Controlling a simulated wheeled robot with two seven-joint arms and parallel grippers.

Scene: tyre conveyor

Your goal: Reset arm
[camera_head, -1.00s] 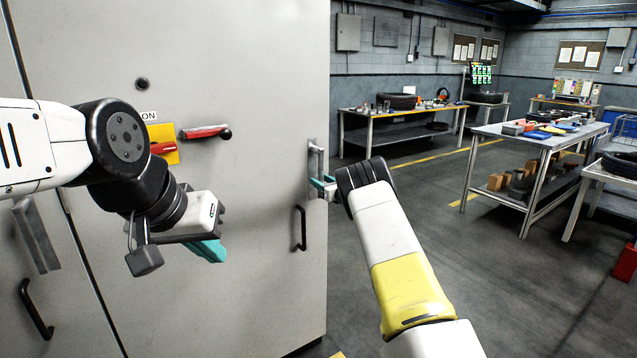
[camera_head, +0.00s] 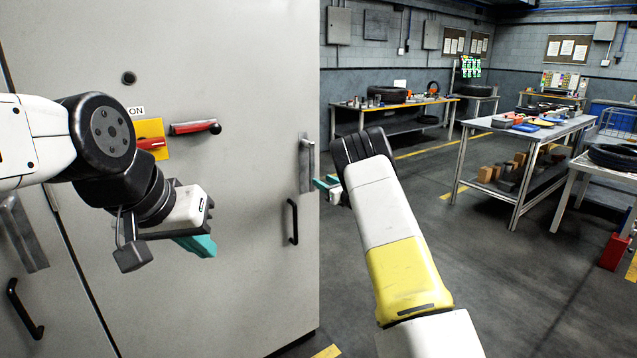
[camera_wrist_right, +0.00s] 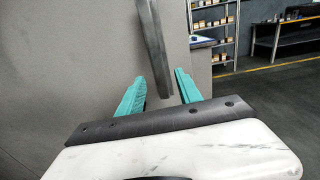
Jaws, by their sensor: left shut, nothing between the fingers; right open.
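My left gripper (camera_head: 198,245), with teal fingers, hangs shut and empty in front of the grey cabinet (camera_head: 245,60), below the red switch handle. My right gripper (camera_head: 325,186) is beside the cabinet's right edge, near a vertical metal handle (camera_head: 307,165). In the right wrist view, the teal fingers of the right gripper (camera_wrist_right: 158,92) are apart with nothing between them. The metal handle (camera_wrist_right: 155,50) lies just beyond the fingertips there; I cannot tell how large the gap is.
The cabinet has a red lever (camera_head: 195,127), a yellow switch plate (camera_head: 150,138) and a black pull handle (camera_head: 293,222). Workbenches with tyres, boxes and parts (camera_head: 540,132) stand at the right and back.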

